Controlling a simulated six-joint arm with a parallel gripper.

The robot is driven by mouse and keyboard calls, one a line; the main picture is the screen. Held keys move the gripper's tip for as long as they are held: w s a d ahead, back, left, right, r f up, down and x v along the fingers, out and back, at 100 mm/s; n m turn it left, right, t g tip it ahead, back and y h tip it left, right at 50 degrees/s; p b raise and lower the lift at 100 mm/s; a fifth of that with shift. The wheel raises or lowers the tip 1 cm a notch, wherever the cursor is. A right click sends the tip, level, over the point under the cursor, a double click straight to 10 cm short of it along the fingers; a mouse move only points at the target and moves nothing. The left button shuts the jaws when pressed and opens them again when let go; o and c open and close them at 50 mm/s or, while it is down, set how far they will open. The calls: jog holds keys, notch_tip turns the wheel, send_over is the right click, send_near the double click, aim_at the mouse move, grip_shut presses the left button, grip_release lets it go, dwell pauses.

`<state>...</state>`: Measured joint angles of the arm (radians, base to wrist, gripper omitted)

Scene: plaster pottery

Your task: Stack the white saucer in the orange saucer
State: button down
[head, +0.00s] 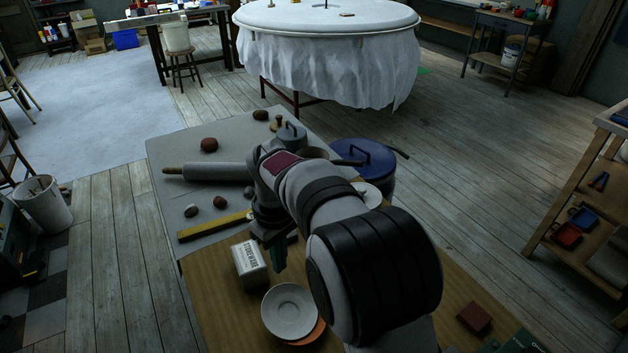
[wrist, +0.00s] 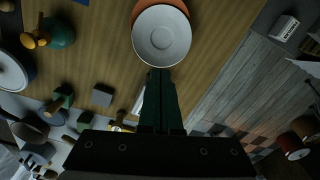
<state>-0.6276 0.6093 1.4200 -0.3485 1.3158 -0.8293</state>
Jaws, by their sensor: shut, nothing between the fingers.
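The white saucer (head: 289,307) lies on the wooden tabletop at the front, over the orange saucer (head: 313,337). Only a crescent of orange rim shows at its lower right, so the two are off-centre. Whether the white one sits flat is unclear. In the wrist view the white saucer (wrist: 161,36) covers most of the orange saucer (wrist: 150,6), whose rim shows at the top. My gripper (head: 278,262) is above the table, behind the saucers and apart from them in the head view. Its dark green fingers (wrist: 160,74) are shut and empty, pointing towards the white saucer.
A white lettered box (head: 250,265) stands left of my gripper. A yellow bar (head: 214,226), a rolling pin (head: 213,172) and several stones lie on the grey board behind. A lidded blue bin (head: 362,158) is beyond my arm. A brown block (head: 474,318) is at the right.

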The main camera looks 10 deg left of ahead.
aim_at(277, 303)
jog(key=a+f, duration=0.1)
jog(key=f, duration=0.3)
jog(key=a+f+n, duration=0.1)
jog(key=a+f, duration=0.1)
jog(key=f, duration=0.3)
jog(key=a+f+n, duration=0.1)
jog(key=a+f, duration=0.1)
jog(key=f, duration=0.2)
jog(key=shift+w+a+f, duration=0.1)
jog(key=shift+w+f, duration=0.1)
jog(key=shift+f, duration=0.15)
jog(key=shift+s+d, duration=0.25)
jog(key=shift+d, duration=0.6)
jog(key=shift+s+d, duration=0.25)
jog(key=shift+d, duration=0.6)
